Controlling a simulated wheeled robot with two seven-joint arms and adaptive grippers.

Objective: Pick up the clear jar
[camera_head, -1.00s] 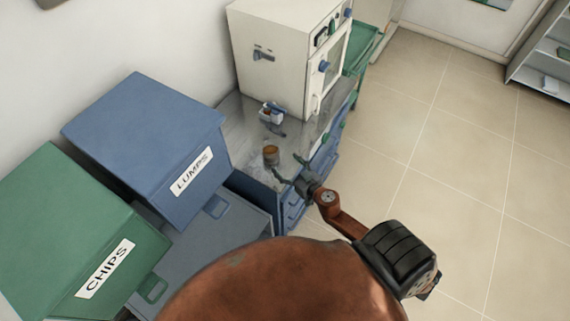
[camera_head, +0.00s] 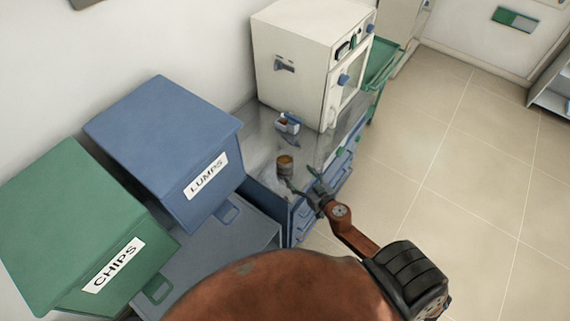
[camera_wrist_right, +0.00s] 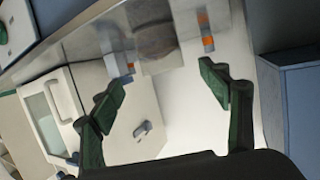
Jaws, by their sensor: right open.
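The clear jar (camera_head: 285,162), small and with brownish-orange contents, stands on the shiny metal bench top (camera_head: 262,165) in the head view. My right gripper (camera_head: 298,176) is open, just on the near side of the jar, its fingers pointing toward it. I cannot tell whether a finger touches the jar. In the right wrist view the two green-padded fingers (camera_wrist_right: 165,90) are spread wide with nothing gripped between them. A brownish see-through shape (camera_wrist_right: 157,42) lies ahead between them and looks like the jar. My left gripper is not in view.
A white furnace (camera_head: 305,65) stands behind the jar, with a small blue-white holder (camera_head: 288,123) before it. The blue LUMPS bin (camera_head: 165,140) and green CHIPS bin (camera_head: 85,225) stand to the left. Open tiled floor (camera_head: 470,190) lies to the right.

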